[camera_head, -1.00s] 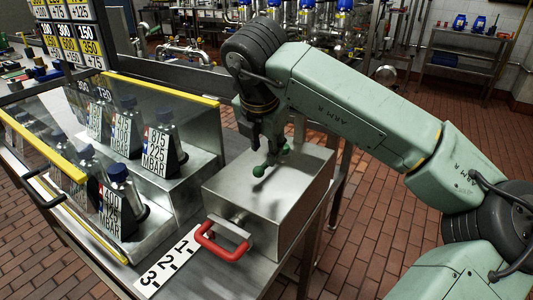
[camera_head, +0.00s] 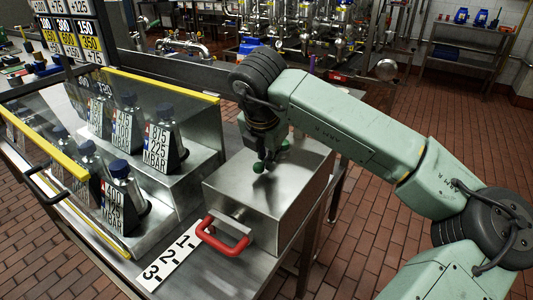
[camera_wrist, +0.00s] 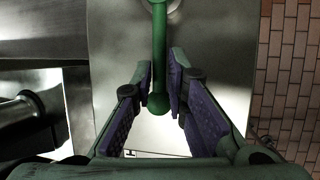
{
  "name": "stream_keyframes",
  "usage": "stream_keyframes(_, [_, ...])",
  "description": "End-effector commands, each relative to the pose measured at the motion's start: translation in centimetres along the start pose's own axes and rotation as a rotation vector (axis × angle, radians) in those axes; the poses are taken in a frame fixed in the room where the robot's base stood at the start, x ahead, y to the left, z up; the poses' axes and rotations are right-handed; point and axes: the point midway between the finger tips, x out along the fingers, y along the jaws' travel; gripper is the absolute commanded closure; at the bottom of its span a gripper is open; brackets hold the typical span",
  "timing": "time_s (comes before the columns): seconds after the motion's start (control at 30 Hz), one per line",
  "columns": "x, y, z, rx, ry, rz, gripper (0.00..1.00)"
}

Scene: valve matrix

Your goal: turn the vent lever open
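The vent lever is a green bar with a ball knob at its end. It sits on top of a steel box; in the head view its knob (camera_head: 258,167) shows just below my gripper (camera_head: 266,150). In the wrist view the green lever (camera_wrist: 159,55) runs down from the top edge, and its knob lies between the two purple-padded fingers of my gripper (camera_wrist: 161,85). The fingers are apart, with a gap visible on the right of the knob. Whether the left finger touches it I cannot tell. Part of the lever is hidden behind my gripper in the head view.
The steel box (camera_head: 235,195) has a red handle (camera_head: 222,240) on its front, beside a 1-2-3 label strip (camera_head: 168,262). Bottles with number cards (camera_head: 160,148) stand left behind a yellow-edged clear guard (camera_head: 165,83). Brick floor lies right of the table.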

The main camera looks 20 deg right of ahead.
Motion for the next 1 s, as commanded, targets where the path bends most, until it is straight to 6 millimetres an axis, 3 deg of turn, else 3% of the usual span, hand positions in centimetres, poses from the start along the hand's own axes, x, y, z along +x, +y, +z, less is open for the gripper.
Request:
stream_keyframes(0.17, [-0.03, 0.08, -0.02, 0.0, 0.0, 0.003, 1.0])
stream_keyframes(1.0, [0.17, 0.3, 0.21, -0.018, 0.006, 0.01, 1.0])
